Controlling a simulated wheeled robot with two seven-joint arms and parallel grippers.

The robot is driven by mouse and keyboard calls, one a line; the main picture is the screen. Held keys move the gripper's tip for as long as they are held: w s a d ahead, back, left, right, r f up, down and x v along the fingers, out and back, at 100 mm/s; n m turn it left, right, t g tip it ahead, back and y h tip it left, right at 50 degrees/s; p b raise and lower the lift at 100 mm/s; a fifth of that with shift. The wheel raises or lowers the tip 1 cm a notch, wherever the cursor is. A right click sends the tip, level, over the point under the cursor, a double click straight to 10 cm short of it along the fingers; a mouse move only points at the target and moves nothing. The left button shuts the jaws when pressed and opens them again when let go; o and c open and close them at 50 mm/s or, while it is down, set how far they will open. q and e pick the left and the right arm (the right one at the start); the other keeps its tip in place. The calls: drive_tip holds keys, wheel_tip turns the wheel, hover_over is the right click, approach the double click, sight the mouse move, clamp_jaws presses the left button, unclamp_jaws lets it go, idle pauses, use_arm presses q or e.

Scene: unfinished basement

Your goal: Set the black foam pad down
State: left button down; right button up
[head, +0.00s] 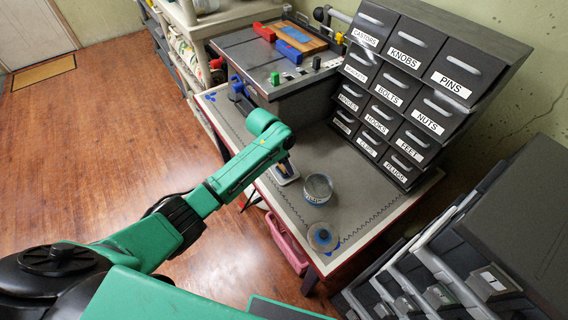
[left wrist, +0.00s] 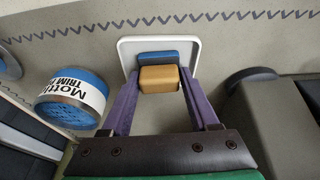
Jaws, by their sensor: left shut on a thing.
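My left gripper (head: 286,163) is over the workbench (head: 255,150), above a small white tray (head: 284,180). In the left wrist view the purple fingers of the gripper (left wrist: 158,82) are shut on a tan block (left wrist: 158,79). A blue piece (left wrist: 158,57) shows just beyond the block, within the outline of the white tray (left wrist: 190,44). I cannot tell whether the block touches the tray. I see nothing that is clearly a black foam pad. My right gripper is not in view.
A labelled can (head: 317,190) stands right of the tray; it also shows in the left wrist view (left wrist: 72,98). A round blue-centred item (head: 323,237) sits nearer the front. Labelled drawers (head: 410,85) and a grey case (head: 285,75) stand behind. A pink bin (head: 287,245) is below.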

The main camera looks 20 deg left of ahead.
use_arm(q)
drive_tip(key=shift+c, duration=2.2)
unclamp_jaws()
drive_tip(key=v, duration=1.2)
